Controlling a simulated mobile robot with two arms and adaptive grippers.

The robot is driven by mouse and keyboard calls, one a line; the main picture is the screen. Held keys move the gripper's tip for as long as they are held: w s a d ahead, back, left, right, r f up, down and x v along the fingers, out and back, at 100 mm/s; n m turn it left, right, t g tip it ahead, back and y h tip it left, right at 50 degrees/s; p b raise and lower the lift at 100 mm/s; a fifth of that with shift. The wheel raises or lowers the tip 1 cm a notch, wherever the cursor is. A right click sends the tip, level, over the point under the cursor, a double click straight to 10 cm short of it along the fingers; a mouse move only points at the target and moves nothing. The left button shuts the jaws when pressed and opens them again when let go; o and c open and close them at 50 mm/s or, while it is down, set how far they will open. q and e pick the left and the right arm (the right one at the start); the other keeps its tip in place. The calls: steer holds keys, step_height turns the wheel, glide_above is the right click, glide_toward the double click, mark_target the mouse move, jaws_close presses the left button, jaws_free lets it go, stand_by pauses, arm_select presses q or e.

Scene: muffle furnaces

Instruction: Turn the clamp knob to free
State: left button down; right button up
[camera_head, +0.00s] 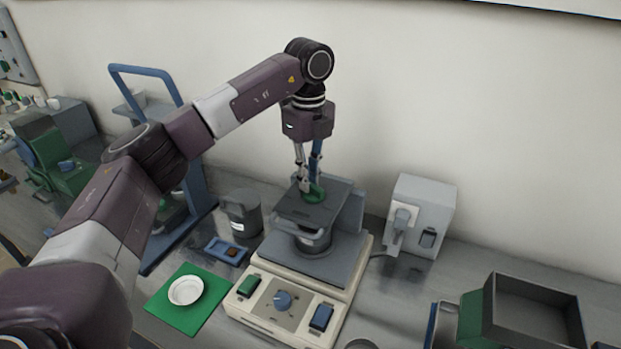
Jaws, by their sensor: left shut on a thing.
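The clamp knob (316,195) is green and sits on top of the dark grey clamp plate (330,213). Under the plate a grey round vessel (313,241) stands on the machine's grey platform. My left gripper (309,186) points straight down from above and is shut on the clamp knob. Its fingers hide part of the knob. My right gripper is not in view.
A grey jar (241,213) and a small blue tray (227,250) stand left of the machine. A white dish (186,290) lies on a green mat (208,311). A blue frame (150,72) rises behind my arm. A grey box (424,210) and an open bin (535,312) stand right.

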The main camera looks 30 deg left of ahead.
arm_select(q)
steer(key=n, duration=0.5)
steer(key=shift+s+n+b, duration=0.35)
steer(key=shift+n, duration=0.05)
steer(key=n, duration=0.4)
steer(key=shift+s+n, duration=0.25)
steer(key=shift+n, duration=0.05)
steer(key=shift+d, duration=0.1)
steer(key=c, duration=2)
jaws_free()
step_height(320, 180, up, 12)
steer(key=shift+r, duration=0.1)
steer(key=shift+s, duration=0.1)
